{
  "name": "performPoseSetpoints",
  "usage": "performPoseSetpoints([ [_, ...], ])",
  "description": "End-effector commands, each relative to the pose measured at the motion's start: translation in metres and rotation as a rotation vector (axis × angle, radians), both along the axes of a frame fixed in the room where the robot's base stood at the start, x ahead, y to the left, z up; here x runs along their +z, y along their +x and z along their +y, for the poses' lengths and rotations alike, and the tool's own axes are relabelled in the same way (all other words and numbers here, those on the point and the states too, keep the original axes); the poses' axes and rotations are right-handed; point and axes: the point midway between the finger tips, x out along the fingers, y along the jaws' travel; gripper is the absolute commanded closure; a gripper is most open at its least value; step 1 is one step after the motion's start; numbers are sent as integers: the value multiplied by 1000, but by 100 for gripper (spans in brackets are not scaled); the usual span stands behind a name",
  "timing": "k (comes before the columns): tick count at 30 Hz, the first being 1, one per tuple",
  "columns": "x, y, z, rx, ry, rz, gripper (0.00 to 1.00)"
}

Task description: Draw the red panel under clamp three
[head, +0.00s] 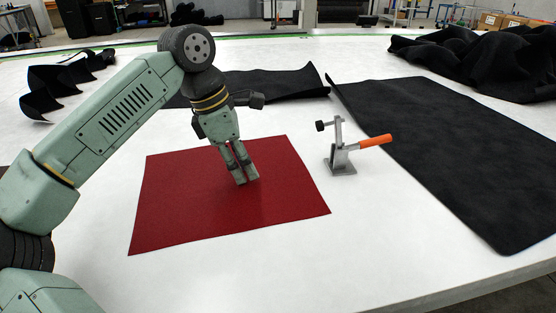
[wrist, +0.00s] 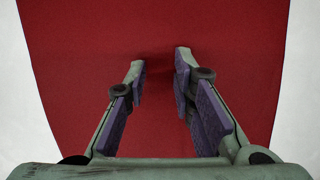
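The red panel (head: 185,205) lies flat on the white table, a flat four-sided sheet. My gripper (head: 247,182) points down over the middle of the panel, its fingertips at or just above the surface; I cannot tell if they touch. In the wrist view my gripper (wrist: 162,75) has a gap between its purple-padded fingers, with only red panel (wrist: 90,40) and a dark shadow between the tips. A toggle clamp (head: 341,158) with an orange handle stands just right of the panel, apart from it. No number shows on it.
A large black sheet (head: 440,140) lies right of the clamp. Another black sheet (head: 280,84) lies behind the panel. Crumpled black material is heaped at the back right (head: 490,60) and back left (head: 60,85). The white table (head: 330,260) is bare in front of the panel.

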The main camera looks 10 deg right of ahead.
Motion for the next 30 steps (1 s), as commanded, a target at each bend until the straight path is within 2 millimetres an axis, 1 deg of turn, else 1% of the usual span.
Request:
performPoseSetpoints([
  [7,-1,-1,-18,-3,1,1,77],
  [11,2,-1,-18,1,1,1,77],
  [14,11,0,-18,1,1,0,77],
  [24,63,0,-18,0,0,-1,77],
  [27,71,0,-17,0,0,0,77],
  [30,71,0,-17,0,0,0,77],
])
